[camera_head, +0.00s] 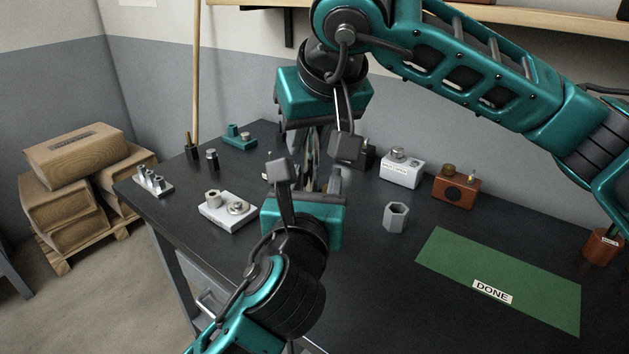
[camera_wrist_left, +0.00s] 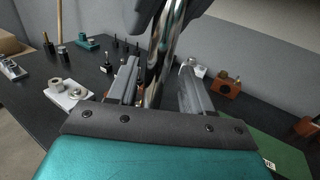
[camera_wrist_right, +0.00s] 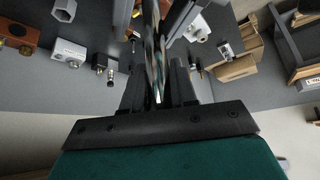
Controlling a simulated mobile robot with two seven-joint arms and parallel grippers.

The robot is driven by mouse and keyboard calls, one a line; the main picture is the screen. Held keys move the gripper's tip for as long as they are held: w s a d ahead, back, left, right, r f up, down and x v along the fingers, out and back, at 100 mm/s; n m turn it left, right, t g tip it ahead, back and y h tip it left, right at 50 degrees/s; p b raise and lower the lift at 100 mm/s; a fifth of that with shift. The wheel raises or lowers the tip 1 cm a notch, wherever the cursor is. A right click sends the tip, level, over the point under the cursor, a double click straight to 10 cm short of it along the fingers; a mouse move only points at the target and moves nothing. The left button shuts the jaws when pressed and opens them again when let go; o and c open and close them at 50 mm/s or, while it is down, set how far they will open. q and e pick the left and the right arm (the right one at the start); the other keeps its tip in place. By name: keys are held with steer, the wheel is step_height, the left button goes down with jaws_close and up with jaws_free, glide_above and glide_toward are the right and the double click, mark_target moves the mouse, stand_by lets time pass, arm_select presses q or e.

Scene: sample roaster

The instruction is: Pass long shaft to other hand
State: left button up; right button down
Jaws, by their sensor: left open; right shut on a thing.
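The long shaft is a shiny silver rod, seen in the left wrist view (camera_wrist_left: 163,62) and the right wrist view (camera_wrist_right: 153,50). In the head view it is mostly hidden between the two grippers. My right gripper (camera_head: 318,145) comes from above and is shut on the shaft. My left gripper (camera_head: 318,182) is below it, facing it closely. Its fingers are open, one on each side of the shaft in the left wrist view, with gaps visible. I cannot tell how far the shaft reaches between them.
The dark table (camera_head: 350,290) carries a green DONE mat (camera_head: 520,275), a grey hex nut (camera_head: 396,217), a white block (camera_head: 402,170), a brown box (camera_head: 456,187) and a white fixture (camera_head: 228,210). Boxes on a pallet (camera_head: 75,160) stand left. A shelf (camera_head: 540,22) runs above.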

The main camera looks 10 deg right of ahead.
arm_select(q)
steer(key=c, duration=0.6)
steer(key=shift+s+d, duration=0.1)
jaws_close()
arm_select(e)
steer(key=shift+a+r, duration=0.1)
arm_select(q)
steer(key=shift+r, duration=0.15)
arm_select(e)
steer(key=c, duration=1.1)
jaws_free()
steer(key=o, duration=0.3)
steer(key=v, duration=1.2)
